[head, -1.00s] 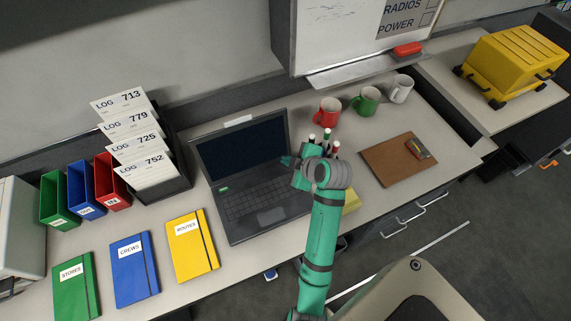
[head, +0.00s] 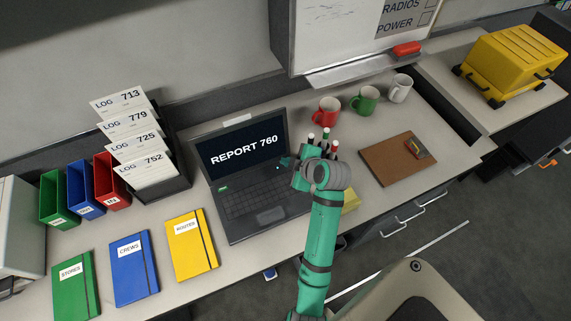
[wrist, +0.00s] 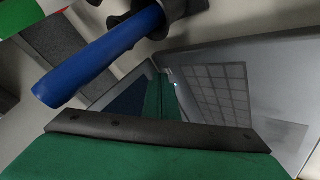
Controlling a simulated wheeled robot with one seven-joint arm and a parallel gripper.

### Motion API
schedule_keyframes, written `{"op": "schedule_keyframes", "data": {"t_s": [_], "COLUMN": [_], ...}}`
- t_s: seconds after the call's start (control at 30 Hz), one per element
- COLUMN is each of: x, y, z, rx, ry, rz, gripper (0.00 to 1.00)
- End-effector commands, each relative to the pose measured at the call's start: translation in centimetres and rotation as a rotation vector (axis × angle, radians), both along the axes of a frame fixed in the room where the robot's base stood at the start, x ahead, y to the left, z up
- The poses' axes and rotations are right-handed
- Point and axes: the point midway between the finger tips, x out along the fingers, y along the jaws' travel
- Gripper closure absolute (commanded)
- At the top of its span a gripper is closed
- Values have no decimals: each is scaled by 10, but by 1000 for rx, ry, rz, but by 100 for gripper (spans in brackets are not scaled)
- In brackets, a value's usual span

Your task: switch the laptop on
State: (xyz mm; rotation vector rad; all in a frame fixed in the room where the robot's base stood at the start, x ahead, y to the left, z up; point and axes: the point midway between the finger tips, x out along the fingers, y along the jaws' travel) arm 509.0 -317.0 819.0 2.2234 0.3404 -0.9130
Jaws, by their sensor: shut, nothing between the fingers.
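The black laptop (head: 240,207) stands open on the desk. Its screen (head: 230,160) is lit and reads "REPORT 760" in white letters. A small green mark (head: 223,189) shows at the upper left of the keyboard deck. My gripper (head: 285,163) is at the right side of the laptop, by the hinge corner, shut with nothing in it. In the wrist view the shut fingers (wrist: 161,97) point toward the corner where screen and keyboard meet. I cannot tell whether the fingertips touch the laptop. My wrist hides part of the keyboard's right side.
Markers (head: 326,136) stand just behind my gripper; a blue one (wrist: 100,55) is close in the wrist view. Red (head: 326,111), green (head: 365,99) and white mugs (head: 400,88) stand at the back. A clipboard (head: 392,163) lies right. Notebooks (head: 191,246) lie at the front left.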

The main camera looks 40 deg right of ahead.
Motion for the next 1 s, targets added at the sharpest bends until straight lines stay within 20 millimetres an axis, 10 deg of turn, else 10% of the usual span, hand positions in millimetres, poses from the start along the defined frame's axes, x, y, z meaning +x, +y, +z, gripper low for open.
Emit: {"op": "schedule_keyframes", "data": {"t_s": [1.0], "x": [-3], "y": [-5], "z": [39], "rx": [-2], "ry": [-1], "rz": [-4], "gripper": [100]}}
